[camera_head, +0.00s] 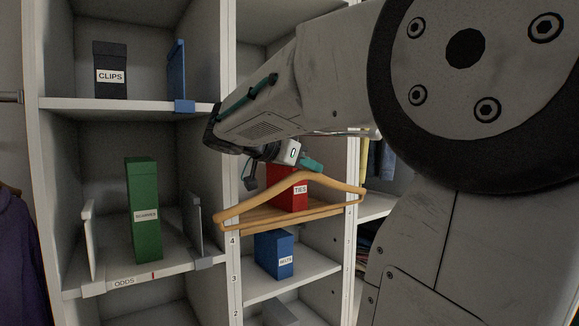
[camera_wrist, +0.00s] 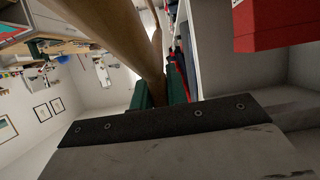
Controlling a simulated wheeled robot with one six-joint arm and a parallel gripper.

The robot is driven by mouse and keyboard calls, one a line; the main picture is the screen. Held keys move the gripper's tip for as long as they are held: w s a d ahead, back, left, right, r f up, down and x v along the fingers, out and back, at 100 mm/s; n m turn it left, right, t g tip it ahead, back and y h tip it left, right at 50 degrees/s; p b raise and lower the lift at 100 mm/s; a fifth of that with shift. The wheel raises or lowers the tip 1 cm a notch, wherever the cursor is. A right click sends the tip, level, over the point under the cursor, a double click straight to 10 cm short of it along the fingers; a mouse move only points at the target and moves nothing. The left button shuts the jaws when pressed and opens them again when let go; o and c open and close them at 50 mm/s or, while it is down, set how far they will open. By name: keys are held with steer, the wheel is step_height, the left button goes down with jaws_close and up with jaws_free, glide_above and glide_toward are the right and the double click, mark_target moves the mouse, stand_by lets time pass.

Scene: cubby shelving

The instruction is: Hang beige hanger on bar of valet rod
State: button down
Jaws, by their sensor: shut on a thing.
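The beige hanger (camera_head: 335,186) hangs in front of the shelving in the head view, its shoulders sloping down to both sides and its lower bar nearly level. My gripper (camera_head: 294,168) is shut on it near the top middle. In the wrist view the hanger's wood (camera_wrist: 118,32) runs up from between the green fingers (camera_wrist: 160,94). The hanger's hook cannot be made out. A thin pale rod (camera_head: 343,132) shows behind my arm, mostly hidden; I cannot tell whether it is the valet rod.
Behind the hanger are a red TIES box (camera_head: 283,196) and, below, a blue BELTS box (camera_head: 274,256). To the left stand a green SCARVES box (camera_head: 143,205) between dividers and a dark CLIPS box (camera_head: 110,68). Dark clothing (camera_head: 14,255) hangs at far left.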

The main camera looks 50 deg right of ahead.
steer(key=shift+s+d, duration=0.3)
steer(key=shift+d, duration=0.55)
steer(key=shift+s+d, duration=0.35)
steer(key=shift+d, duration=0.55)
steer(key=shift+s+d, duration=0.3)
steer(key=shift+d, duration=0.55)
steer(key=shift+f, duration=1.4)
steer(key=c, duration=1.3)
jaws_free()
steer(key=v, duration=0.8)
